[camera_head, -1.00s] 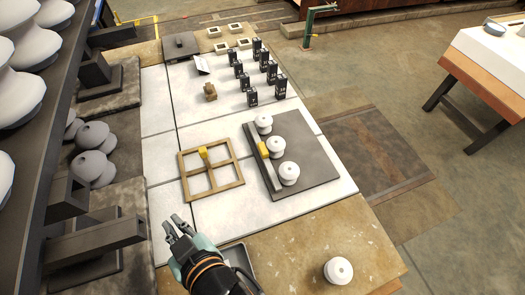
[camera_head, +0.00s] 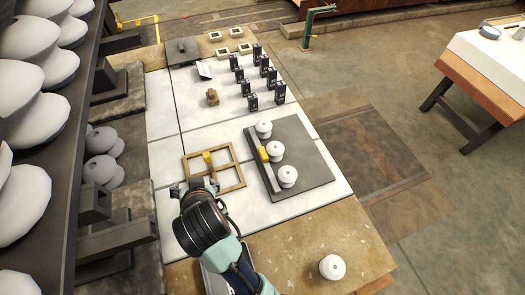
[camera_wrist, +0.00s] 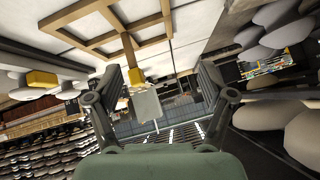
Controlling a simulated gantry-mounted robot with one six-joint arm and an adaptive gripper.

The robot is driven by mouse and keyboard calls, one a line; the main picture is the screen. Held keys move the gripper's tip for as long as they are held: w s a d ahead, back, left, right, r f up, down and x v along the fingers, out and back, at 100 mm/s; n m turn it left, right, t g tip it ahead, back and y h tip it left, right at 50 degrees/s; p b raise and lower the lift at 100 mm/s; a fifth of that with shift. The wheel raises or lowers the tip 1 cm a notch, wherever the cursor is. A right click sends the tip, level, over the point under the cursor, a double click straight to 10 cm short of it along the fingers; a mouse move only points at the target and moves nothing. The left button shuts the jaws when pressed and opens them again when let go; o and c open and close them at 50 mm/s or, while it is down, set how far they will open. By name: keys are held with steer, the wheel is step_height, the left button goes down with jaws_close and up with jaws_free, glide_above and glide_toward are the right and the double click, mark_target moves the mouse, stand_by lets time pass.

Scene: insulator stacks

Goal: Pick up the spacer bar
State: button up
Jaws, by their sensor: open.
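I cannot tell for certain which is the spacer bar. My gripper (camera_head: 193,187) is open and empty at the frame's near left corner, apart from the pale bar. In the wrist view, the frame (camera_wrist: 95,14) shows at the top, its yellow block (camera_wrist: 138,82) shows between the open fingers (camera_wrist: 160,88), and another yellow block (camera_wrist: 42,78) shows left.
Several black boxed items (camera_head: 253,103) stand farther back on the white tabletop. A single white insulator (camera_head: 332,267) stands on the stone-like near surface. A dark rack with large insulators (camera_head: 40,110) flanks the left side.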

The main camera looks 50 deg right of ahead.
steer(key=w+d+r+m+g+h+p, duration=0.15)
steer(key=w+d+m+g+p, duration=0.25)
steer(key=d+m, duration=0.45)
steer(key=m+g+p, duration=0.1)
steer(key=m+g, duration=0.5)
steer(key=m, duration=0.1)
glide_above(263, 153)
steer(key=a, duration=0.2)
steer(key=f, duration=0.3)
steer(key=shift+w+f, duration=0.3)
steer(key=shift+w, duration=0.1)
steer(key=b+x, duration=0.1)
steer(key=x, duration=0.4)
steer(key=shift+b, duration=0.4)
steer(key=shift+w+r, duration=0.1)
steer(key=shift+r, duration=0.1)
jaws_close()
